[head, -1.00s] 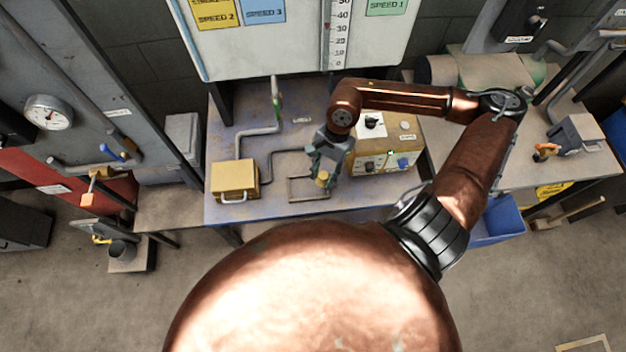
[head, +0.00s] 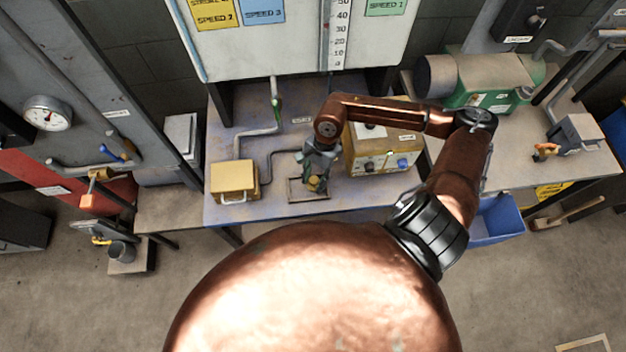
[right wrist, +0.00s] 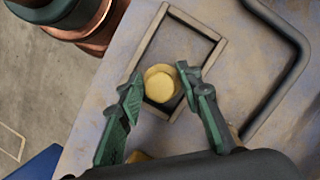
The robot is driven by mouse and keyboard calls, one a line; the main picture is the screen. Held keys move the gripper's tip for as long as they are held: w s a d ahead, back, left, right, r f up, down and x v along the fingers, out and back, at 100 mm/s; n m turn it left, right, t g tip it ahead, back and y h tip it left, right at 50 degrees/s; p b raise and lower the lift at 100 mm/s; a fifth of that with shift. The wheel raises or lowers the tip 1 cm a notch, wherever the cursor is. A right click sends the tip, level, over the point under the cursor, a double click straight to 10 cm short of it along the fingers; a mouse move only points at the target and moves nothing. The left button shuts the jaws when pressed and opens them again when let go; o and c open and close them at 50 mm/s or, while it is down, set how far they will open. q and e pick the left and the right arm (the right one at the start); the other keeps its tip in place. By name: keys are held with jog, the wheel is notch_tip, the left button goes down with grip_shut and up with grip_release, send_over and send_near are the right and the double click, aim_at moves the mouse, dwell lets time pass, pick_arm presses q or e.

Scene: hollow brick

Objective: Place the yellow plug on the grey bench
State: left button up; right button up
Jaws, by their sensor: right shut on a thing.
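The yellow plug (right wrist: 161,84) is a short round piece with a stepped top, between the fingertips of my right gripper (right wrist: 156,90), which is shut on it. In the head view the plug (head: 315,185) shows small under the right gripper (head: 317,178). It is over a dark-rimmed rectangular frame (right wrist: 196,20) on the grey bench (head: 365,193). Whether the plug touches the surface inside the frame I cannot tell. My left gripper is not in view.
A yellow box (head: 233,178) with a handle stands on the bench to the left. A beige control box (head: 382,152) stands close on the right. A bent pipe (head: 262,130) runs behind. The bench's front strip is clear.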

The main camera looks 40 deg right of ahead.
jog(key=o, duration=1)
jog(key=shift+o, duration=0.2)
